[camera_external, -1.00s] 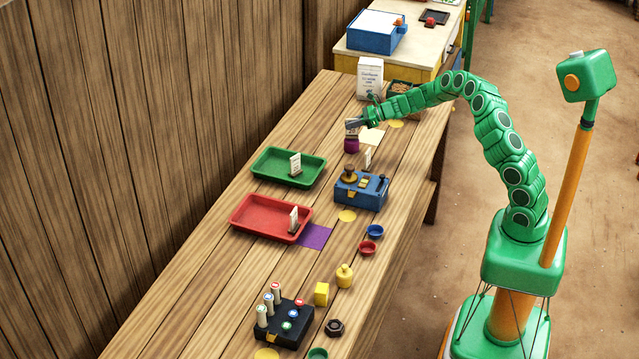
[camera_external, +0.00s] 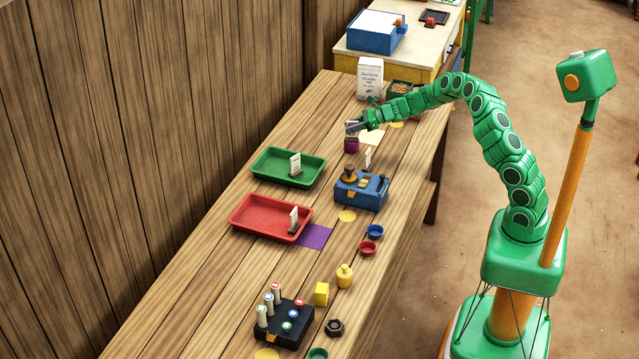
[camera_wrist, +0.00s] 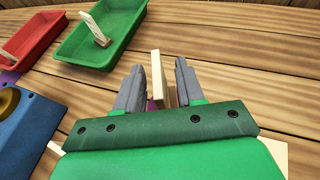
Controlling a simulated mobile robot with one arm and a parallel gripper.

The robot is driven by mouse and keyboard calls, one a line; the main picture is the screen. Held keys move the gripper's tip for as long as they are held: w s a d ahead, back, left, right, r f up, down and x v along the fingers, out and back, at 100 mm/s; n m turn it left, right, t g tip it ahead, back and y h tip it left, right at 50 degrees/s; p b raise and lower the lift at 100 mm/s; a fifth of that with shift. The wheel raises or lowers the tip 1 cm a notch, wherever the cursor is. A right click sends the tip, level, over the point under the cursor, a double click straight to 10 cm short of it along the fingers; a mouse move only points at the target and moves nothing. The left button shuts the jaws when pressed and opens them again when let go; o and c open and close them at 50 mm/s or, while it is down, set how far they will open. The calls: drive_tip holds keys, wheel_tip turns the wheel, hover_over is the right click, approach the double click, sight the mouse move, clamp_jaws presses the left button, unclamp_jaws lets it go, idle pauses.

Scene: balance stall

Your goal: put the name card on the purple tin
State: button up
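The purple tin (camera_external: 351,145) stands on the bench below my gripper; only a sliver of purple shows behind the fingers in the wrist view. A pale card (camera_wrist: 158,78), seen nearly edge-on, stands upright between my fingers, at the purple tin. Its foot is hidden, so its exact contact with the tin is unclear. My gripper (camera_external: 352,127) is just above the tin. In the wrist view, my gripper (camera_wrist: 158,85) is open, with a gap on each side of the card.
Similar cards stand in the green tray (camera_external: 265,168) and the red tray (camera_external: 245,221). Another small card (camera_external: 367,157) stands near the blue balance box (camera_external: 372,194). A white box (camera_external: 369,78) stands behind my gripper. Bare planks lie left of the tin.

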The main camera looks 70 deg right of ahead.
drive_tip(key=v, duration=1.2)
drive_tip(key=shift+r, duration=0.15)
